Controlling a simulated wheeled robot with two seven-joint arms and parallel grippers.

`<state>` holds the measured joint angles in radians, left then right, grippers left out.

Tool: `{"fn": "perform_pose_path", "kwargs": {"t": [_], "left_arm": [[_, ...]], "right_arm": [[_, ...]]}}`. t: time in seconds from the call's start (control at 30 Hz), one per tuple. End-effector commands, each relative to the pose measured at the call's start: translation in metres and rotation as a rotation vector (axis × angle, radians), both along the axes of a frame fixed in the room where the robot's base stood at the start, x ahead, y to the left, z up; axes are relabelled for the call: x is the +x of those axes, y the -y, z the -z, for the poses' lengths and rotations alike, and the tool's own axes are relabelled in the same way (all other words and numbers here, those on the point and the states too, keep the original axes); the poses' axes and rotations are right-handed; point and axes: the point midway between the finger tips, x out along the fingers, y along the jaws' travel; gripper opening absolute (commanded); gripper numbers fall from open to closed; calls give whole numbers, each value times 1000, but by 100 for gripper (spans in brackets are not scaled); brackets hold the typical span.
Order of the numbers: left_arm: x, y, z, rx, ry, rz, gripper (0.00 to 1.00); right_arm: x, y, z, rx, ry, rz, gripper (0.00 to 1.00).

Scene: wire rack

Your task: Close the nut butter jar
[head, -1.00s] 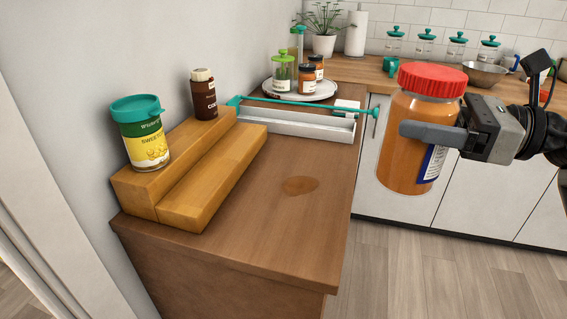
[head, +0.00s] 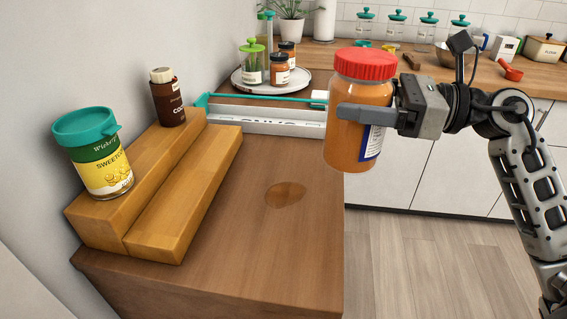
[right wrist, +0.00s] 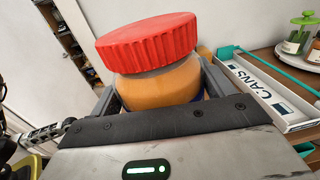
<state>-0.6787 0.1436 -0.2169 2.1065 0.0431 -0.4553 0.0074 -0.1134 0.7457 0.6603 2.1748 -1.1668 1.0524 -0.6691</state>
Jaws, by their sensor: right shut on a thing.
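The nut butter jar (head: 350,148) is orange-brown with a blue and white label and a red ribbed lid (head: 363,64) on its top. My right gripper (head: 350,113) is shut around the jar's upper body and holds it upright in the air, by the counter's right edge. In the right wrist view the jar (right wrist: 165,85) is between the fingers, and a pale band shows under the red lid (right wrist: 148,42). I cannot tell how tightly the lid sits. My left gripper is in neither view.
A wooden step stand (head: 180,195) on the counter (head: 235,250) holds a teal-lidded sweetcorn tin (head: 98,165) and a brown bottle (head: 168,100). Behind are a white cans tray (head: 265,122) and a plate (head: 300,86) with jars. The counter's front is clear except for a brown stain (head: 285,194).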

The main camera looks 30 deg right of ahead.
Motion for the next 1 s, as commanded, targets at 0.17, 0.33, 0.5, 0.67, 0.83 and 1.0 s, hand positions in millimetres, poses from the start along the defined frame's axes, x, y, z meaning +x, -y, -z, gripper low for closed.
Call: {"fn": "perform_pose_path", "kwargs": {"t": [0.17, 0.33, 0.5, 0.67, 0.83, 1.0], "left_arm": [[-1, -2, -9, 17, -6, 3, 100], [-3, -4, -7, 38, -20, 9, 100], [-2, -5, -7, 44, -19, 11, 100], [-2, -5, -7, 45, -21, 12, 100], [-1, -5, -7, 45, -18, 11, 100], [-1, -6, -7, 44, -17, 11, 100]], "right_arm": [[30, -24, 10, 7, 6, -1, 17], [57, -46, 29, 9, 7, 0, 17], [74, -59, 57, 8, 6, 1, 17], [83, -66, 72, 6, 7, 2, 17], [85, -68, 76, 3, 9, 2, 17], [85, -67, 76, 3, 8, 2, 17]]}}
